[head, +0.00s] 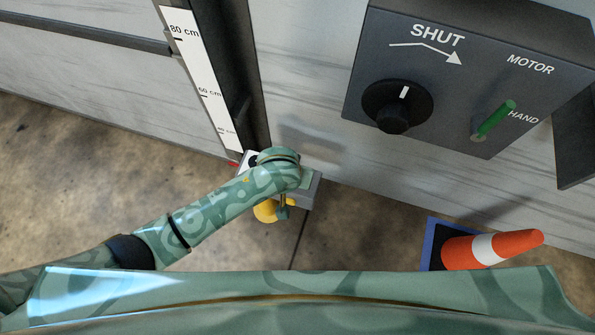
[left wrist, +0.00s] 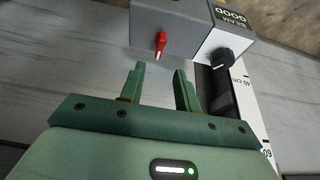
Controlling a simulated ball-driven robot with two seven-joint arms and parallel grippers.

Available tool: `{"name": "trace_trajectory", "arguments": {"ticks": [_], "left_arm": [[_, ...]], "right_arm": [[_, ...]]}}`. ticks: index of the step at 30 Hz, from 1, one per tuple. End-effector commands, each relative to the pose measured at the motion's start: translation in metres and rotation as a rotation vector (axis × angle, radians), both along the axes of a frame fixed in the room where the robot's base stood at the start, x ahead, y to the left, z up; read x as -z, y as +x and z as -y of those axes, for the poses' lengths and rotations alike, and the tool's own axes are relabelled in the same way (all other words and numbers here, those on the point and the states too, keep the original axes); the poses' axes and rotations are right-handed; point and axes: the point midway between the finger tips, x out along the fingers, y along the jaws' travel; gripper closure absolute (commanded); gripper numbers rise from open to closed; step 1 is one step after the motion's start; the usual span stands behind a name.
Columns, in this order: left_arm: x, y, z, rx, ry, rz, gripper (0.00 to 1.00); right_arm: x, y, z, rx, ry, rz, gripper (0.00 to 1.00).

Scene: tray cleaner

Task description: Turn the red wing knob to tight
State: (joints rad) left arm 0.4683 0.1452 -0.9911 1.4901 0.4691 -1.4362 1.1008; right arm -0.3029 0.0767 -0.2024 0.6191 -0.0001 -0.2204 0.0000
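The red wing knob (left wrist: 160,43) sits on the face of a grey box (left wrist: 178,22) in the left wrist view. It has a pale line at its tip. My left gripper (left wrist: 160,70) is open and empty. Its two green fingers point at the knob, one to either side of its line, and their tips are a little short of it. In the head view my left arm reaches over the grey box (head: 312,190) and hides the red knob. My right gripper is in neither view.
A black knob (left wrist: 222,59) is beside the red one, on a white panel marked BEAM GOOD. A scale strip (head: 198,75) runs along a dark post. A SHUT control box (head: 450,75) is at upper right, an orange cone (head: 510,246) below it. Something yellow (head: 265,211) shows under my arm.

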Motion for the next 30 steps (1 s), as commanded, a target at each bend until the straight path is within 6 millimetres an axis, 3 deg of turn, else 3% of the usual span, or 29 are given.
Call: {"name": "trace_trajectory", "arguments": {"ticks": [1,9,12,24,28,30], "left_arm": [[0.025,0.004,0.002,0.000,0.001,-0.009,0.67],[0.076,0.026,0.009,0.000,0.000,-0.006,0.67],[0.085,0.030,0.010,0.000,0.000,-0.004,0.67],[0.087,0.035,0.011,0.000,-0.001,0.001,0.67],[0.087,0.035,0.011,0.000,-0.001,0.001,1.00],[0.087,0.035,0.011,0.000,-0.001,0.001,1.00]], "right_arm": [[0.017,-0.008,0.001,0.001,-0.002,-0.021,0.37],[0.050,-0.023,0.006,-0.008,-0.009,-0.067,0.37],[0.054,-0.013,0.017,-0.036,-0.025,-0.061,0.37],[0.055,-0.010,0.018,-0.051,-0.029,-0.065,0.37],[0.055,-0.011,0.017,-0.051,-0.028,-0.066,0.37],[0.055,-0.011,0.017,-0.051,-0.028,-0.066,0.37]]}}
